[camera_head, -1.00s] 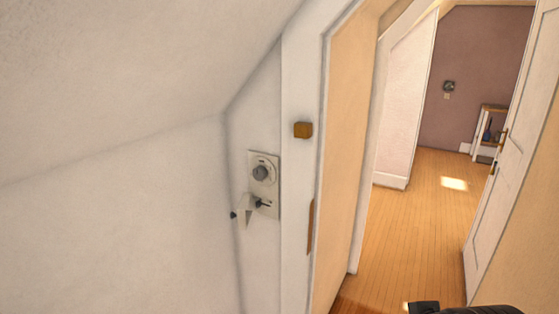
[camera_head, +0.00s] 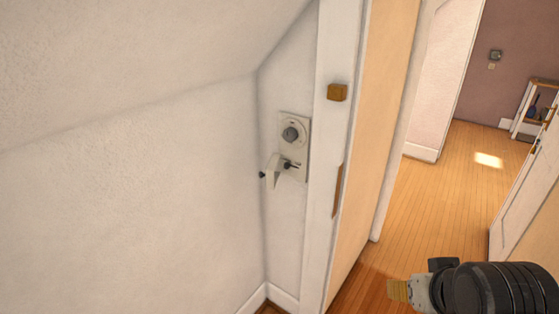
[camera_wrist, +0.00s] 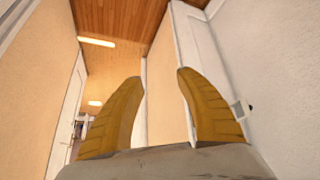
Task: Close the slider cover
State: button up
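A pale wall panel (camera_head: 301,152) with a round grey knob (camera_head: 290,134) is on the narrow white wall left of the door frame. Below the knob, a small white slider cover (camera_head: 273,172) sticks out from the panel, with a dark slider (camera_head: 291,164) beside it. The cover looks swung open. In the wrist view, a small pale part with a dark tip (camera_wrist: 243,107), likely the cover, shows at the right, partly behind a finger. My gripper (camera_head: 397,290) is low and right of the panel, well apart from it. Its yellow fingers (camera_wrist: 160,82) are spread and empty.
A sloped white ceiling and wall (camera_head: 130,180) close in on the left. An open doorway with clear wooden floor (camera_head: 440,190) lies to the right, with a small shelf (camera_head: 532,112) beyond.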

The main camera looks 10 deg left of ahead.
jog(key=w+a+r+n+t+h+p, duration=0.15)
jog(key=w+a+n, duration=0.35)
jog(key=w, duration=0.6)
jog(key=w+a+r+n+t+h, duration=0.1)
jog(key=w+a+r+n, duration=0.2)
jog(key=w+a, duration=0.65)
jog(key=n+t+y, duration=0.2)
jog(key=n+t, duration=0.3)
jog(key=n, duration=0.4)
send_near(260, 175)
jog(key=x, duration=0.6)
jog(key=b+x, duration=0.1)
jog(key=x, duration=0.3)
jog(key=shift+a+f, duration=0.15)
jog(key=shift+f, duration=0.15)
jog(key=shift+w, duration=0.5)
grip_shut()
